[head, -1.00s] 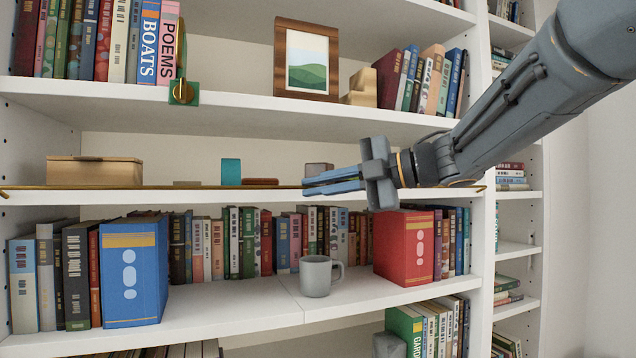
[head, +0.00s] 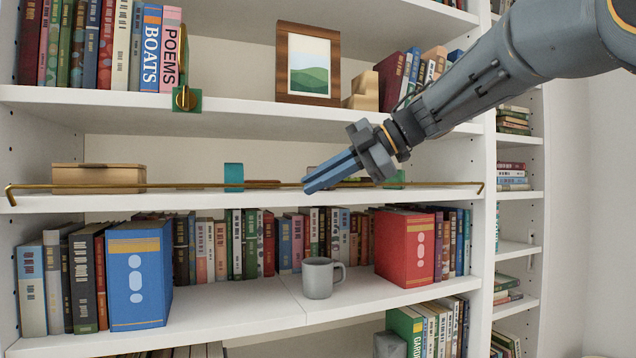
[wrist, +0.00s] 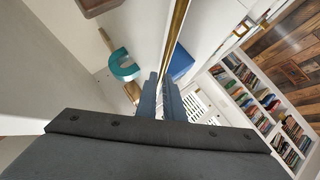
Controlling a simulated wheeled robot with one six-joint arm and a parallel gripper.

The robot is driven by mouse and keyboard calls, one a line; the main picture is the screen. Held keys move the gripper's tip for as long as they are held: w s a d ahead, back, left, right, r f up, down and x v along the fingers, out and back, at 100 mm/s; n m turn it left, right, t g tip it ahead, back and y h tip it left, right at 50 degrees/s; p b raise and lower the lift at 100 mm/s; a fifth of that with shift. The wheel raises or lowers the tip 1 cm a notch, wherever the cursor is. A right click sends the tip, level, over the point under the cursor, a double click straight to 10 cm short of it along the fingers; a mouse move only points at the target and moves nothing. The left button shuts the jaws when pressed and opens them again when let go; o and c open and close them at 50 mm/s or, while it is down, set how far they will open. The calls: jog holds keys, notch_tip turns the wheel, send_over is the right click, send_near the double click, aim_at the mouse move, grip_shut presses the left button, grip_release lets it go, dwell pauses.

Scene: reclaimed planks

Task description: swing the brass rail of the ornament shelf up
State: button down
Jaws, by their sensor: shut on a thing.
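The brass rail (head: 230,186) runs across the front of the ornament shelf (head: 250,198), with bent ends at left and right. It stands slightly above the shelf's front edge. My gripper (head: 306,187) is shut on the rail near its middle, with the fingers pointing left and down. In the wrist view the rail (wrist: 177,35) runs down to between the fingertips of my gripper (wrist: 165,78). The exact contact is hidden by the fingers.
On the ornament shelf are a wooden box (head: 98,177) and a teal ornament (head: 233,175). Above stand a framed picture (head: 308,64) and a brass catch on a green plate (head: 187,99). Below are a grey mug (head: 318,278), a blue binder (head: 137,275) and a red binder (head: 405,248).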

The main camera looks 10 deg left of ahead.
jog(key=shift+r, duration=0.1)
dwell(0.3)
jog(key=c, duration=1.9)
grip_release()
jog(key=b+v, duration=0.3)
jog(key=v, duration=0.4)
jog(key=shift+d+r, duration=0.2)
jog(key=shift+d, duration=0.15)
jog(key=shift+a, duration=0.1)
